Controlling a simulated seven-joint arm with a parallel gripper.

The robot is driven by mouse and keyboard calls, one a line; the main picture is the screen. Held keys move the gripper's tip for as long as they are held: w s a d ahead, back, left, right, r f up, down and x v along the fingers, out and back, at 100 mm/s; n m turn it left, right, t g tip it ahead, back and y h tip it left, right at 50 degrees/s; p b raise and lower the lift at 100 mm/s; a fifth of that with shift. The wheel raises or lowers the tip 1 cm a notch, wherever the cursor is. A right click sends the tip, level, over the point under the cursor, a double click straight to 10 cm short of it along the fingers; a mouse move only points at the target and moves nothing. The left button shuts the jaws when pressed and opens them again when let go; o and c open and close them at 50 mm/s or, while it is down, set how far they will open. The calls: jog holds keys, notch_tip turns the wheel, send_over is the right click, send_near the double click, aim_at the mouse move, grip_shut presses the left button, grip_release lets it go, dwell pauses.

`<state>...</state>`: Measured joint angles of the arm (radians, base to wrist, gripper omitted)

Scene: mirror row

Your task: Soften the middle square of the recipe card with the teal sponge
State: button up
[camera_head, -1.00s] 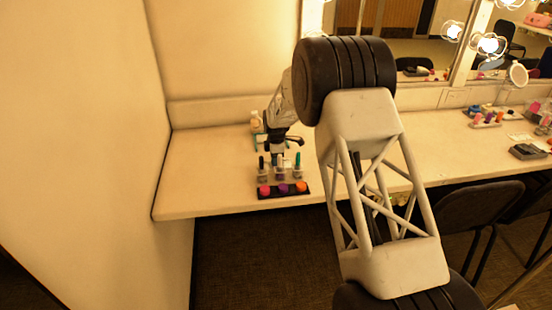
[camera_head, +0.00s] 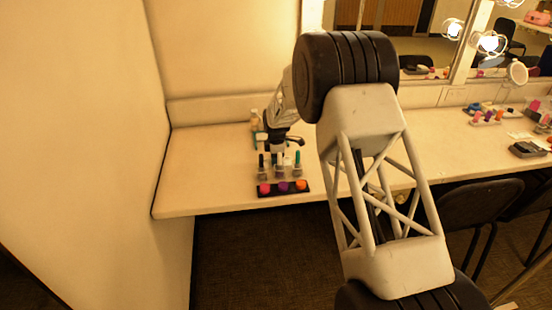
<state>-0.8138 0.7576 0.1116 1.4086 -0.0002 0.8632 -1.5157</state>
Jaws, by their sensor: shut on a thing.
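My gripper (camera_head: 278,151) is over the left part of the counter, just behind a row of small upright tools. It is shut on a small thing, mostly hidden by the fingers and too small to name. A teal-topped tool (camera_head: 297,158) stands in a clear holder at the right of the row, and a dark one (camera_head: 262,160) at the left. I cannot tell which of these, or the held thing, is the teal sponge. A teal-edged flat thing (camera_head: 258,138) shows behind my gripper; it may belong to the recipe card, whose squares I cannot make out.
A small bottle (camera_head: 254,118) stands at the back. The counter (camera_head: 190,180) is bare to the left. A wall bounds the left side; mirrors with bulbs stand at the back right.

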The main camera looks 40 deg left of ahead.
jog(key=shift+s+d, duration=0.1)
jog(key=shift+d, duration=0.05)
jog(key=shift+s+d, duration=0.25)
jog(key=shift+s+d+f, duration=0.1)
dwell(0.6)
jog(key=shift+s+d+f, duration=0.15)
jog(key=shift+s+d, duration=0.2)
jog(key=shift+w+a, duration=0.1)
jog(key=shift+w+a, duration=0.3)
jog(key=shift+c, duration=0.4)
jog(key=shift+w+a, duration=0.15)
jog(key=shift+w+a+r, duration=0.2)
jog(key=shift+w+a, duration=0.1)
